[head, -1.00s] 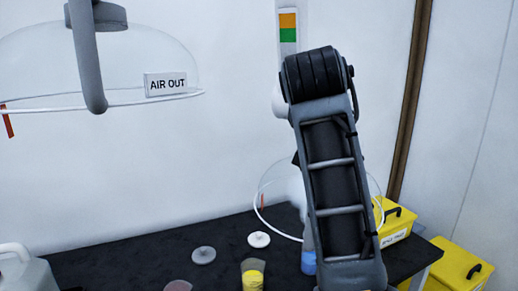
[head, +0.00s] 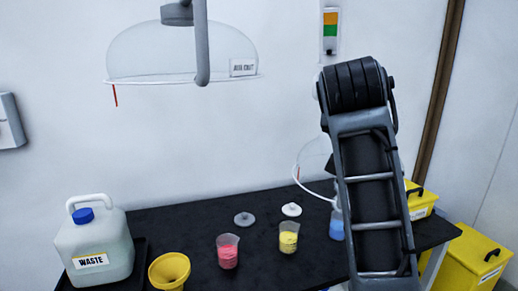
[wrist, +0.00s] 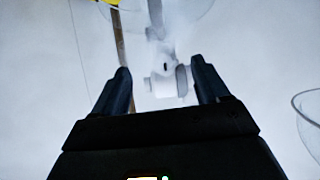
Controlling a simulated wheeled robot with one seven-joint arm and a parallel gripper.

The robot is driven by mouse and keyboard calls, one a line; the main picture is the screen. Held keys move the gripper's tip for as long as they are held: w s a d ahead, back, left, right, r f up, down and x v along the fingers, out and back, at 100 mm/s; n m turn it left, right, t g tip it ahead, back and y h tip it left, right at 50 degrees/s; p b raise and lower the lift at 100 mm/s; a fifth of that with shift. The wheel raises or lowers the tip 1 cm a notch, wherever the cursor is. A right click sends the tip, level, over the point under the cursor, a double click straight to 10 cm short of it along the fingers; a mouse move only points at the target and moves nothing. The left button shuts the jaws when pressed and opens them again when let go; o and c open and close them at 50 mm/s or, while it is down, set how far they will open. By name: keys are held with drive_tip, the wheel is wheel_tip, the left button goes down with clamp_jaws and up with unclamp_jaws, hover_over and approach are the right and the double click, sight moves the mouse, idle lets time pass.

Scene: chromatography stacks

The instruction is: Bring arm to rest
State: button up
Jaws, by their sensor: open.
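My gripper (wrist: 160,85) shows in the wrist view with its two dark fingers apart and nothing between them. Behind the fingers are a pale wall and a blurred whitish fitting. In the head view my arm stands raised on the right side, in front of the bench (head: 190,215), and the gripper itself is hidden behind it.
On the bench stand a waste jug (head: 95,245), a yellow funnel (head: 169,270), and beakers of red (head: 228,255), yellow (head: 288,240) and blue (head: 337,228). Two lids lie behind them. A clear extraction hood (head: 180,55) hangs above left. Yellow bins (head: 470,262) stand right.

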drive_tip(key=s+d+f+n+t+y, duration=0.1)
drive_tip(key=s+f+n, duration=0.1)
drive_tip(key=s+f, duration=0.65)
drive_tip(key=s+f+n+y, duration=0.15)
drive_tip(key=s+f, duration=0.35)
drive_tip(key=f, duration=0.7)
drive_tip(key=s+d+f+n+t+y, duration=0.1)
drive_tip(key=s+f, duration=0.6)
drive_tip(key=f, duration=0.3)
drive_tip(key=s+f+y, duration=0.2)
drive_tip(key=s+f, duration=0.1)
drive_tip(key=s, duration=1.5)
drive_tip(key=s+r, duration=0.4)
drive_tip(key=s, duration=0.4)
drive_tip(key=s+d+r+t, duration=0.1)
drive_tip(key=s+r, duration=0.3)
drive_tip(key=s, duration=0.4)
